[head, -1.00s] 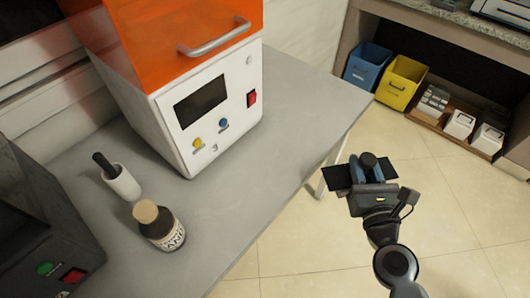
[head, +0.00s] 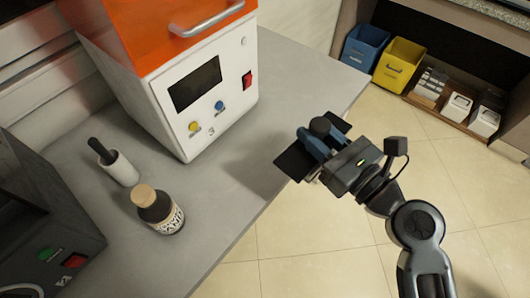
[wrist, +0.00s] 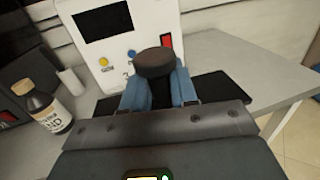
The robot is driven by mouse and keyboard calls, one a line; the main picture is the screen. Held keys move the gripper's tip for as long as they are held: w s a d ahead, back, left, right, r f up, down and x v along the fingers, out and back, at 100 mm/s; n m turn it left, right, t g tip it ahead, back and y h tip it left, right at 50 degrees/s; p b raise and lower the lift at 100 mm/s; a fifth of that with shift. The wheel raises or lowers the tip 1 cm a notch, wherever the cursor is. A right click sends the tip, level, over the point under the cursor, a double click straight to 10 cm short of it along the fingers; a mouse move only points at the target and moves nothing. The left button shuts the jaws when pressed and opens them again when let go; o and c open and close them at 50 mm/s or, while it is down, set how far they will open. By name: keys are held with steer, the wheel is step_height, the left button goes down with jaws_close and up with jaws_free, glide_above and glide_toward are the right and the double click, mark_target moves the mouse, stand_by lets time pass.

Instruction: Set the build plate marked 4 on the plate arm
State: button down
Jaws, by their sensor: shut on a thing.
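My gripper (head: 319,141) is shut on a dark build plate (head: 292,163) by its round knob, held up near the bench's front edge. In the wrist view the blue fingers stand either side of the knob (wrist: 155,62), and the black plate (wrist: 209,86) shows out to both sides. No number is readable on the plate. A white machine (head: 240,95) with an orange hood (head: 140,22) stands on the bench to the left of my gripper, its front marked 3. The hood looks down. No plate arm is visible.
A dark bottle (head: 157,212) and a white cup with a black handle (head: 121,168) stand on the grey bench (head: 225,205). A dark machine (head: 40,220) is at the left. Blue (head: 365,47) and yellow (head: 399,62) bins sit far right.

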steer(key=w+a+f, duration=0.1)
steer(key=a+f, duration=0.1)
steer(key=a, duration=0.1)
steer(key=w+a+f+b, duration=0.1)
steer(key=w+a+f, duration=0.1)
steer(key=a, duration=0.1)
steer(key=w+a+f, duration=0.2)
steer(key=a, duration=0.1)
steer(key=shift+a+f, duration=0.35)
steer(key=f+b, duration=0.2)
steer(key=shift+w+a+f, duration=0.2)
steer(key=shift+a+f, duration=0.15)
steer(key=shift+f, duration=0.6)
steer(key=shift+f+b, duration=0.2)
steer(key=shift+b, duration=0.2)
steer(key=c, duration=0.9)
jaws_free()
steer(key=b+v, duration=0.1)
steer(key=v, duration=0.7)
steer(key=shift+a, duration=0.1)
